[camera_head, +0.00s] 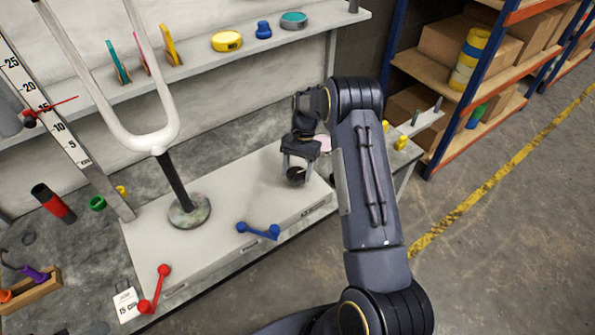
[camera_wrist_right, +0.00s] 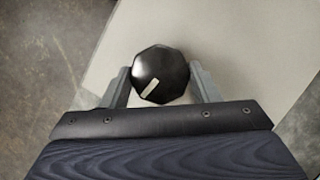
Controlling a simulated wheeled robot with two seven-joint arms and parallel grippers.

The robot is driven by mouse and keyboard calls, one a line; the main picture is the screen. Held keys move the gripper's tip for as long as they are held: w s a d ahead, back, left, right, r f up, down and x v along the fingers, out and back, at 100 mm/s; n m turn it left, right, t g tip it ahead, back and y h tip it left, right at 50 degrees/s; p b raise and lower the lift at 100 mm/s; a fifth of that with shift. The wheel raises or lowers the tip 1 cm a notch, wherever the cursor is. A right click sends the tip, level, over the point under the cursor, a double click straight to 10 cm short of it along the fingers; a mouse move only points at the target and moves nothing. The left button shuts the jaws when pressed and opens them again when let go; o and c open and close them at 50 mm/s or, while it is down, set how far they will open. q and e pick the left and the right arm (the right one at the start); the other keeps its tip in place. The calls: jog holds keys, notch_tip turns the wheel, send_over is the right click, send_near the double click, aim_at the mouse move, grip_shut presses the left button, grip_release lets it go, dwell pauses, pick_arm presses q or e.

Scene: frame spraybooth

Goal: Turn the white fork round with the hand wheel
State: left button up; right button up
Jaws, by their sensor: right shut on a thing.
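The white fork (camera_head: 156,138) stands upright on a dark post with a round base on the grey bench box. Its two prongs point up, out of the top of the head view. The hand wheel (camera_head: 295,175) is a dark knob on the right part of the box, partly hidden by my gripper. My right gripper (camera_head: 298,168) is over it. In the right wrist view the black, many-sided hand wheel (camera_wrist_right: 160,75) with a pale mark sits between the two fingers of my right gripper (camera_wrist_right: 161,82), which are shut on it. My left gripper is not in view.
A blue lever (camera_head: 258,230) and a red lever (camera_head: 155,290) are on the front of the box. A ruler (camera_head: 65,135) with a red pointer stands left of the fork. A shelf (camera_head: 190,70) with tools runs behind. Orange-and-blue racking (camera_head: 470,90) stands at right beyond open floor.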

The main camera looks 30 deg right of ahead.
jog(key=shift+w+n+h, duration=0.1)
jog(key=shift+n+h, duration=0.2)
jog(key=shift+n, duration=0.6)
jog(key=shift+g, duration=0.3)
jog(key=o, duration=1)
jog(key=shift+v, duration=3.95)
